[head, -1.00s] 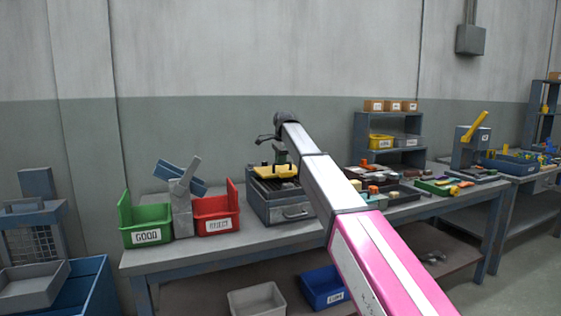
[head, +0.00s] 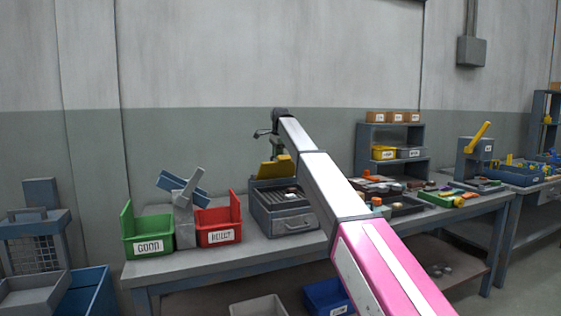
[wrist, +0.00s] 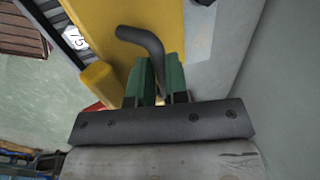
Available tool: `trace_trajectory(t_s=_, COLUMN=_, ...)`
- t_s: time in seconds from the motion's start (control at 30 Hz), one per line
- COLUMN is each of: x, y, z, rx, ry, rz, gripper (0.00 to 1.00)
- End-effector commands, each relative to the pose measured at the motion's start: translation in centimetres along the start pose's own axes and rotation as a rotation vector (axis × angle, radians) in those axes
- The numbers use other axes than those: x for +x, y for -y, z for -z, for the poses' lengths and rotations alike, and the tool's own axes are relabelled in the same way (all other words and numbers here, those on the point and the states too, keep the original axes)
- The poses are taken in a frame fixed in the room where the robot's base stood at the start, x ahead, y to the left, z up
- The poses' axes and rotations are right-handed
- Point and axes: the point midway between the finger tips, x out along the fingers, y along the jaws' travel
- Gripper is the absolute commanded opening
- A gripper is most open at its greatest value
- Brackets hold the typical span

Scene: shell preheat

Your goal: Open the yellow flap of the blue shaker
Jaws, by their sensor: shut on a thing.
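The blue shaker (head: 284,222) is a grey-blue box with a front handle, standing on the bench left of my arm in the head view. Its yellow flap (head: 271,174) stands raised and tilted at the back, and the slatted top shows in front of it. In the head view my arm partly hides the gripper and the right side of the shaker.
A green bin (head: 148,247) and a red bin (head: 218,236) stand left of the shaker, with a grey stand (head: 185,225) between them. Loose coloured parts (head: 385,190) and trays lie right of my arm. A small shelf (head: 367,148) stands behind.

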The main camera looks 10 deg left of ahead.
Motion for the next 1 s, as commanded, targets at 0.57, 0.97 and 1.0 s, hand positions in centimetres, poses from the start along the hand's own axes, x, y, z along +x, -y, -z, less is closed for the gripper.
trace_trajectory(t_s=0.57, x=0.9, y=7.3, z=0.1, rx=0.008, ry=-0.001, rz=-0.032, gripper=0.00)
trace_trajectory(t_s=0.97, x=1.9, y=9.7, z=0.1, rx=0.008, ry=-0.001, rz=-0.234, gripper=0.00)
trace_trajectory(t_s=1.0, x=2.0, y=9.8, z=0.1, rx=0.008, ry=-0.001, rz=-0.246, gripper=0.00)
